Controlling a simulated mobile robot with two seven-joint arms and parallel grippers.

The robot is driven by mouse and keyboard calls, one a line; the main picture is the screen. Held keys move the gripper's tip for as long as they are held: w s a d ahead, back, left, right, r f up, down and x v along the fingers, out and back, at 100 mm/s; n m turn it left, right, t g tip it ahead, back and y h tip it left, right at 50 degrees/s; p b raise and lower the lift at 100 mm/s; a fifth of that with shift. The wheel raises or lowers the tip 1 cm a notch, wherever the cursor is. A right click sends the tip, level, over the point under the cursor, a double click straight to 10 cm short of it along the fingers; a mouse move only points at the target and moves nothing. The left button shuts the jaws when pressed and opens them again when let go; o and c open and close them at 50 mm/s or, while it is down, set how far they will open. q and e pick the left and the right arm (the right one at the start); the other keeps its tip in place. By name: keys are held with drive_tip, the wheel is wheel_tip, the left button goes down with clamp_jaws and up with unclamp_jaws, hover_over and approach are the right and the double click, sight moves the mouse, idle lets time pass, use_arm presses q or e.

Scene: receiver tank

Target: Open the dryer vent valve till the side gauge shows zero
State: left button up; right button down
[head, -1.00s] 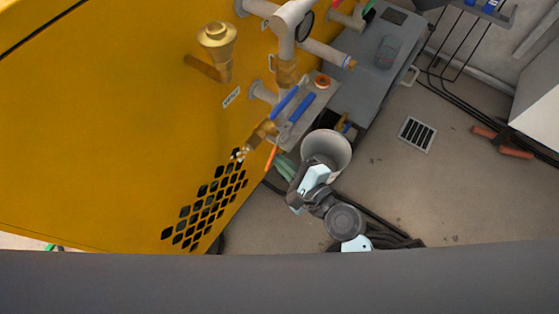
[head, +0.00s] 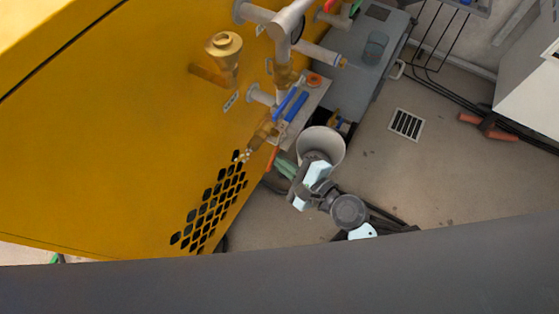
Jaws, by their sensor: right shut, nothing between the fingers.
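A brass valve (head: 265,133) hangs under the pipework on the yellow housing, its outlet pointing down-left. A blue lever (head: 284,103) runs up from it; I cannot tell its exact opening. A dark round gauge (head: 298,27) sits by the grey pipe at the top. It is seen nearly edge-on, so its reading cannot be made out. My right gripper (head: 297,179) is below the valve, in front of the white bucket, apart from the lever. It is shut and holds nothing; its fingertips are hard to make out. My left gripper is out of view.
The white bucket (head: 330,141) stands beneath the pipework. A shelf holds another blue-handled item (head: 296,107) and an orange ring (head: 313,80). A brass fitting (head: 223,52) juts from the yellow housing (head: 110,130). Open floor with a drain grate (head: 406,124) lies to the right.

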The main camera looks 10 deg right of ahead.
drive_tip(key=m+p, duration=0.1)
drive_tip(key=p, duration=0.1)
drive_tip(key=a+r+g+p, duration=0.1)
drive_tip(key=p, duration=0.1)
drive_tip(key=shift+s+r+m, duration=0.25)
drive_tip(key=shift+s+m, duration=0.15)
drive_tip(key=p, duration=0.1)
drive_tip(key=m+p, duration=0.1)
drive_tip(key=shift+s+a+r+y+p, duration=0.1)
drive_tip(key=shift+s+r+y+p, duration=0.1)
drive_tip(key=shift+r+y+p, duration=0.15)
drive_tip(key=shift+s+a+m+g+p, duration=0.1)
drive_tip(key=shift+s+m+g+p, duration=0.2)
drive_tip(key=shift+p, duration=0.45)
drive_tip(key=shift+w, duration=0.1)
drive_tip(key=shift+f, duration=0.15)
